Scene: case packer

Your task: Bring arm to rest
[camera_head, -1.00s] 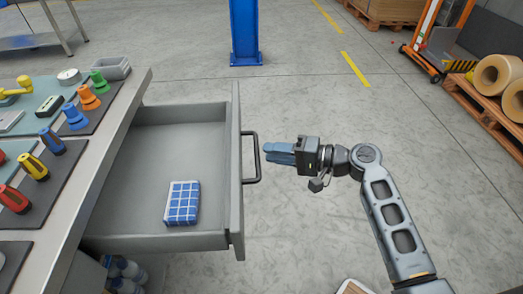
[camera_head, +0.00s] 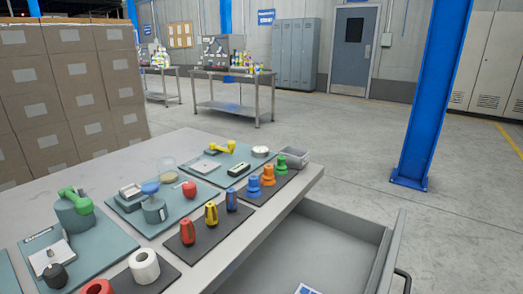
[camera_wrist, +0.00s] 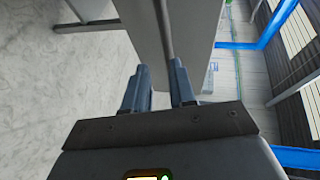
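My gripper (camera_wrist: 160,76) shows in the wrist view, its two blue-grey fingers apart with a gap between them. I see nothing held in it. A grey panel (camera_wrist: 190,35) with a dark edge or bar lies beyond the fingertips; I cannot tell whether they touch it. My arm and gripper are not in the head view.
The worktable (camera_head: 308,183) at left carries mats with coloured tools, a white roll (camera_head: 144,265) and a small grey bin (camera_head: 292,157). Stacked cartons (camera_head: 70,90) stand behind it. A blue post (camera_head: 425,110) rises at right. The floor between is clear.

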